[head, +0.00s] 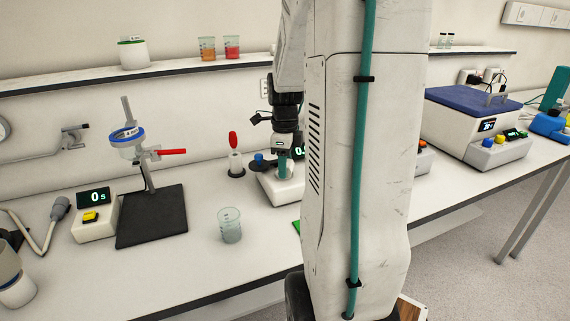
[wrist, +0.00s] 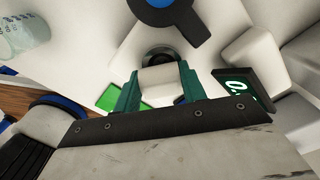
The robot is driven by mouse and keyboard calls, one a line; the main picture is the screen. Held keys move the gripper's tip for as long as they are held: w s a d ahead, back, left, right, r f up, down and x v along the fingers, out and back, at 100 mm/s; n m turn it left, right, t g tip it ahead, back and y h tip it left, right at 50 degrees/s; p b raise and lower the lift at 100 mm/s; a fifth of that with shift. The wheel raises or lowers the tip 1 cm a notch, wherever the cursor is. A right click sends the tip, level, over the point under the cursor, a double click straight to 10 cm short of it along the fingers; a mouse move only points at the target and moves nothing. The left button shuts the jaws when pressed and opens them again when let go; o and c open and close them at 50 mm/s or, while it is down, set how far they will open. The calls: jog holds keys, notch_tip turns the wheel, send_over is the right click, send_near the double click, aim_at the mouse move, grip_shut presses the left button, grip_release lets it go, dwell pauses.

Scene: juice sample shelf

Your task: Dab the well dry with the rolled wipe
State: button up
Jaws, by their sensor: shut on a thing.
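My gripper (wrist: 160,88) is shut on the white rolled wipe (wrist: 158,84), which sits between its two teal fingers. In the wrist view the dark round well (wrist: 158,54) shows just beyond the wipe, in a white instrument (wrist: 110,62). The wipe's lower end is hidden, so I cannot tell whether it touches the well. In the head view my gripper (head: 284,165) points down over the same instrument (head: 279,190); the wipe is not clear there. A blue and black part (wrist: 168,12) stands beyond the well.
A lit display (wrist: 243,88) is right of the fingers. A glass beaker (head: 230,226) stands left of the instrument. A stand on a black base (head: 152,220) is farther left. My arm hides much of the bench right of the instrument.

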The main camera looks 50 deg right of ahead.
jog(key=shift+w+d, duration=0.15)
jog(key=shift+w, duration=0.05)
jog(key=shift+r, duration=3.95)
